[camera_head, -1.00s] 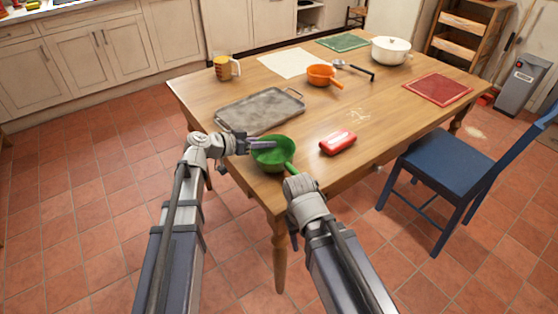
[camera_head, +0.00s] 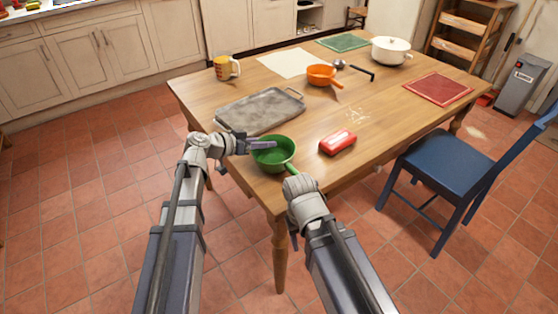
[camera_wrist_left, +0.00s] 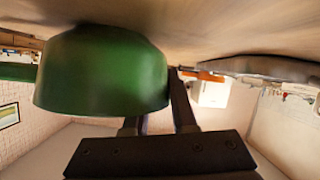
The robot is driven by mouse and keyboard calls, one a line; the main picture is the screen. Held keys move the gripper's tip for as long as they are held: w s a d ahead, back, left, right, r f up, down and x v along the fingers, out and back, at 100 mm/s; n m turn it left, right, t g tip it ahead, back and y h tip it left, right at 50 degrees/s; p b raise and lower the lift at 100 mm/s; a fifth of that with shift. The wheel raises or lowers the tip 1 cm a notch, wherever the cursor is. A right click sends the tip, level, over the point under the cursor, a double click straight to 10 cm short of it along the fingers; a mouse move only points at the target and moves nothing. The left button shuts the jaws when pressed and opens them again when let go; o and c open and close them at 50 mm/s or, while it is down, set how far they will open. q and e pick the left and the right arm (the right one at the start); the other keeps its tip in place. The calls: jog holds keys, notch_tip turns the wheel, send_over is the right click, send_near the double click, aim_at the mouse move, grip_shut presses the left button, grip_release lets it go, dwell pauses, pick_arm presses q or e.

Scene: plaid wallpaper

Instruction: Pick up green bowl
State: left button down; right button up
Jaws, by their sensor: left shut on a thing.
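The green bowl (camera_head: 277,160) with a green handle is at the near left edge of the wooden table. My left gripper (camera_head: 263,145) is shut on the bowl's left rim, with one finger over the inside. In the left wrist view, which is upside down, the green bowl (camera_wrist_left: 100,75) fills the upper left and the fingers (camera_wrist_left: 160,110) reach its side. I cannot tell whether its base touches the table. My right arm's wrist is beside the handle's end; its fingers are hidden.
The table (camera_head: 390,110) holds a grey tray (camera_head: 260,110) behind the bowl and a red and white item (camera_head: 338,142) to its right. An orange pan (camera_head: 321,75), a yellow mug (camera_head: 224,68) and a white pot (camera_head: 390,50) stand farther back. A blue chair (camera_head: 450,165) is at right.

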dwell(0.3)
pick_arm(q)
notch_tip(320, 180, up, 10)
jog(key=p, duration=1)
